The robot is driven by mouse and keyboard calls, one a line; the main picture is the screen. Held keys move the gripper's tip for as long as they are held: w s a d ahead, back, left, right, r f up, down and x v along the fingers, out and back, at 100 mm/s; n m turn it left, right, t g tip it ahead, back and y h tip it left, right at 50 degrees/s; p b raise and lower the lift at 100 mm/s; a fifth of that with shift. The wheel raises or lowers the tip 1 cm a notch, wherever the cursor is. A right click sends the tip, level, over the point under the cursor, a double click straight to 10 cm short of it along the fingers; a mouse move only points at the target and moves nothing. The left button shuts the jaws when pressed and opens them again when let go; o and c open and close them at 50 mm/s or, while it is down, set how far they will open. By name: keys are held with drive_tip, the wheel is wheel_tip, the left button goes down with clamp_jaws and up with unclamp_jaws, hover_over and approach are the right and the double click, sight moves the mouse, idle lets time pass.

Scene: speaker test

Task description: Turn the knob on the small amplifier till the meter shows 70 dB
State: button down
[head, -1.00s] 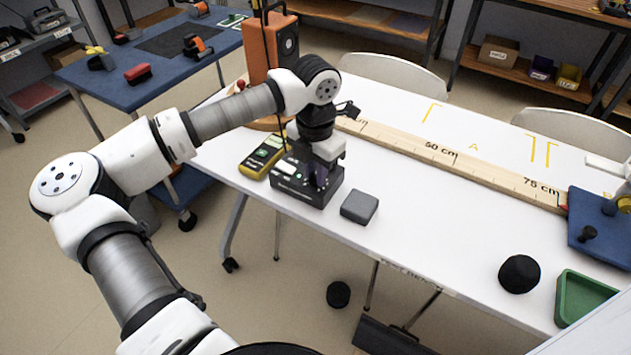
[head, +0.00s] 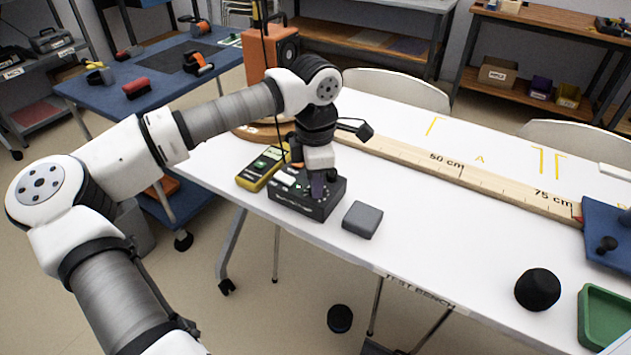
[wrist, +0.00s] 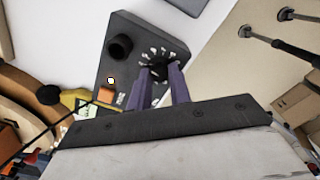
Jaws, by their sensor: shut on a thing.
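The small amplifier (head: 306,206) is a black box near the left end of the white table; it also shows in the wrist view (wrist: 118,72). My gripper (wrist: 158,74) points down over it, with its purple fingers closed on either side of the black knob (wrist: 158,69). Pale marks ring the knob. A second, larger black knob (wrist: 119,47) stands apart from the fingers. In the head view my gripper (head: 318,188) hides the held knob. A yellow handheld meter (head: 262,168) lies beside the amplifier, its display lit green; the reading is too small to make out.
An orange speaker (head: 255,62) stands behind the amplifier. A grey block (head: 362,220) lies close to its right. A long wooden scale (head: 450,168) runs along the table to a blue board (head: 612,238). A black round thing (head: 538,289) and green tray (head: 606,335) are front right.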

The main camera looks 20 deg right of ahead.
idle(0.4)
drive_tip(key=c, duration=1.3)
unclamp_jaws()
wheel_tip(320, 180, up, 14)
drive_tip(key=shift+f, duration=0.1)
